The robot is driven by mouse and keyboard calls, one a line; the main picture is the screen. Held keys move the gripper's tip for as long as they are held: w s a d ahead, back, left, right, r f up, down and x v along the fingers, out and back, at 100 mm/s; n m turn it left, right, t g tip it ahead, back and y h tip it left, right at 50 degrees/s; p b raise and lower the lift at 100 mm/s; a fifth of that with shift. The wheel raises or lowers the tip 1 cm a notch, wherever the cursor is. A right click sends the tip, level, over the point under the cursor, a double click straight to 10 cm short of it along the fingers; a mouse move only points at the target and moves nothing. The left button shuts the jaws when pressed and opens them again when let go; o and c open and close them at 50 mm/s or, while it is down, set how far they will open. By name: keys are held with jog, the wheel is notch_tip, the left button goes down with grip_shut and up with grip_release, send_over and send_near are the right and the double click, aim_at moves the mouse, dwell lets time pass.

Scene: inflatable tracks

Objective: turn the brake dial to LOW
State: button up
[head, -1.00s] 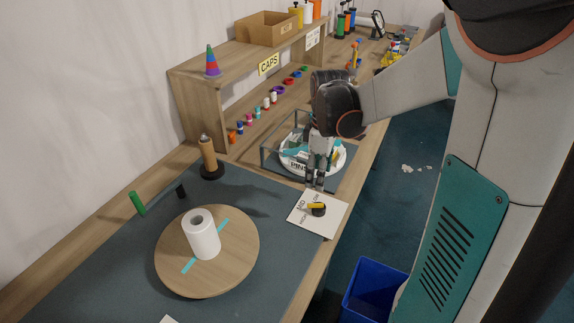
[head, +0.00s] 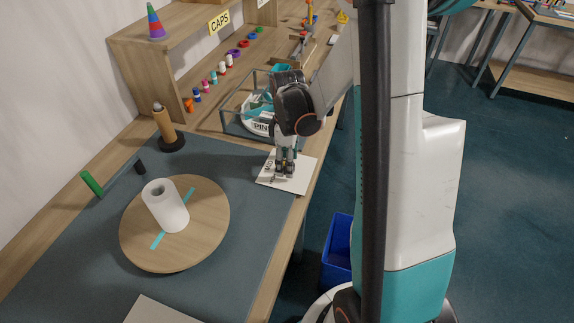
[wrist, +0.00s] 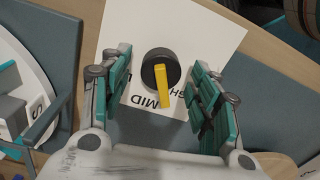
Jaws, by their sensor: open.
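The brake dial (wrist: 161,68) is a round black knob with a yellow pointer (wrist: 163,88), on a white plate (wrist: 200,30). The lettering left of MID is mostly hidden by a finger. My gripper (wrist: 163,82) is open, one teal-padded finger on each side of the dial, with gaps visible. In the head view my gripper (head: 285,172) points down over the white plate (head: 302,178) and hides the dial.
A framed bin marked PINS (head: 262,127) stands just behind the plate. A wooden turntable with a white roll (head: 166,205) is at left. A brown bottle on a black base (head: 165,125) stands beyond it. A blue bin (head: 337,250) is below the table's right edge.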

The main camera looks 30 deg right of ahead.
jog(key=shift+f, duration=0.35)
jog(key=shift+c, duration=0.2)
jog(key=c, duration=1)
